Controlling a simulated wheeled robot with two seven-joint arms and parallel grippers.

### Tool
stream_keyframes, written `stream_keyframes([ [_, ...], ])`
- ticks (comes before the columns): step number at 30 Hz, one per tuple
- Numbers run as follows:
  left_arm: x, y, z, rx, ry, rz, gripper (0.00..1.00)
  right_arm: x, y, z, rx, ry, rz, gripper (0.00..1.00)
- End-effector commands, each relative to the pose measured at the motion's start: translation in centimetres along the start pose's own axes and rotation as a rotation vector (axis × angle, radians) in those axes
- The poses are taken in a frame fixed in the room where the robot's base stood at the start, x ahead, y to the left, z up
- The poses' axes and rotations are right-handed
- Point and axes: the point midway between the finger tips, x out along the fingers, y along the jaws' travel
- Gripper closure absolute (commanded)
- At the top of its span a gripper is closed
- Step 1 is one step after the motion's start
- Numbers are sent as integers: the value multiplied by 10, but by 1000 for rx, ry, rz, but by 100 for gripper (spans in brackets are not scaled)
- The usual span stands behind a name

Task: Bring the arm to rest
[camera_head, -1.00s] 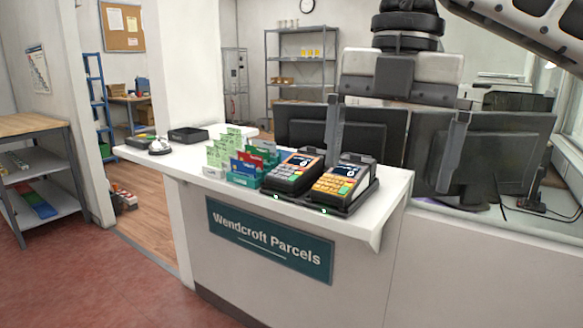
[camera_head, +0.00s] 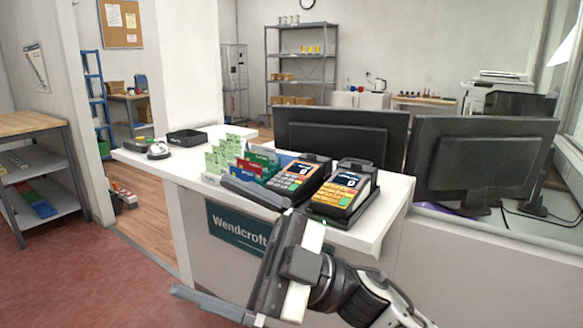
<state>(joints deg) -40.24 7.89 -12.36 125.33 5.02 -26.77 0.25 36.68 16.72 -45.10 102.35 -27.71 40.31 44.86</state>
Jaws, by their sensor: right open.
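My right gripper (camera_head: 200,237) is in front of the white counter (camera_head: 390,212), at the lower middle of the view. Its arm comes in from the bottom right. Its two fingers point left and are wide apart, with nothing between them. In the picture the upper finger crosses the counter's front edge, and the gripper hides part of the "Wendcroft Parcels" sign (camera_head: 228,228). My left gripper is not in view.
Two card terminals, one orange-keyed (camera_head: 338,193) and one dark (camera_head: 297,180), stand on the counter beside a card rack (camera_head: 238,160). Two monitors (camera_head: 340,137) (camera_head: 480,155) stand behind. Red floor (camera_head: 90,270) at the left front is clear.

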Motion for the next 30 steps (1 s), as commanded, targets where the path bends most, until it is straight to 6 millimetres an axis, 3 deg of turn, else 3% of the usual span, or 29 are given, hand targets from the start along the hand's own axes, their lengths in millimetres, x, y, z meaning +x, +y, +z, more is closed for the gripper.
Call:
stream_keyframes([
  [4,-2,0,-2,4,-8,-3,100,-57,16,32,88,-173,428,0],
  [8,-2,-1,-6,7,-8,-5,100,-130,3,65,182,-419,731,0],
  [11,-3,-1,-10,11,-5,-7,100,-195,-29,84,276,-652,909,0],
  [13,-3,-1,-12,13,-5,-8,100,-237,-62,91,350,-820,998,0],
  [18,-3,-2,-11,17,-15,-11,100,-314,-146,84,526,-1166,1100,0],
  [21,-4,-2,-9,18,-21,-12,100,-340,-185,74,606,-1304,1112,0],
  [24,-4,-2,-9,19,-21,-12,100,-353,-208,65,656,-1384,1110,0],
  [30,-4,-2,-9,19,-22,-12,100,-359,-220,61,683,-1424,1106,0],
])
